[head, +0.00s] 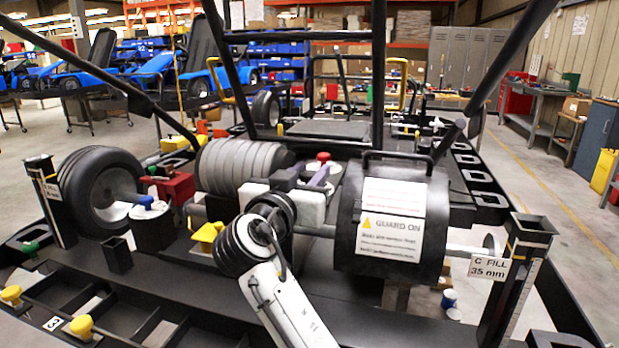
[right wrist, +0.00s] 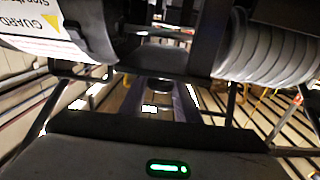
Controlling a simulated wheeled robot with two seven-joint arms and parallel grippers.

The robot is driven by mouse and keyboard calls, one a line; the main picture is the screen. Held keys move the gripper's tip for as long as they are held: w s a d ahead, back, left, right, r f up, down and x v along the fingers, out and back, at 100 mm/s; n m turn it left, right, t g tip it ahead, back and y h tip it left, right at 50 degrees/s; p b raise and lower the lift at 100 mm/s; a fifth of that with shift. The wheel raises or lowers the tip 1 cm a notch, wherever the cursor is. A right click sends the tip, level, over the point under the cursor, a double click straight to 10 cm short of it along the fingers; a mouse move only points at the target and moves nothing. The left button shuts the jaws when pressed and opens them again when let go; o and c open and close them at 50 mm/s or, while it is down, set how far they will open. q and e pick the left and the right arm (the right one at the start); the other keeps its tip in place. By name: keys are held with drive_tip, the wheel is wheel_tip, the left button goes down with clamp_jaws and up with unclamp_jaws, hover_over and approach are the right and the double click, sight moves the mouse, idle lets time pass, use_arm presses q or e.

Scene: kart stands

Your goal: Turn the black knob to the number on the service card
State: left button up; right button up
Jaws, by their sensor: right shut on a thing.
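My right gripper (head: 305,172) reaches in from the bottom centre over the kart's middle, between the ribbed grey cylinder and the black guard. In the right wrist view its two purple-grey fingers point away, shut on a small dark thing (right wrist: 159,84) at their tips. It may be the black knob, but its marks and pointer cannot be made out. A small white patch shows between the fingers. In the head view the wrist and fingers hide most of that spot. I cannot pick out a service card with a readable number. My left gripper is not in view.
The black guard (head: 345,215) bears a "GUARD ON" sign (head: 390,220). The ribbed cylinder (head: 225,168) and a wheel (head: 85,190) stand left. A red-topped part (head: 323,157) is close beyond the fingers. A "C FILL 35 mm" label (head: 489,268) hangs by the right post.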

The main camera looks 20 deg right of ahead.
sight(309, 173)
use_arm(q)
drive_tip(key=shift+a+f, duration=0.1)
use_arm(e)
drive_tip(key=o, duration=1)
wheel_tip(309, 173, up, 10)
drive_tip(key=p, duration=0.6)
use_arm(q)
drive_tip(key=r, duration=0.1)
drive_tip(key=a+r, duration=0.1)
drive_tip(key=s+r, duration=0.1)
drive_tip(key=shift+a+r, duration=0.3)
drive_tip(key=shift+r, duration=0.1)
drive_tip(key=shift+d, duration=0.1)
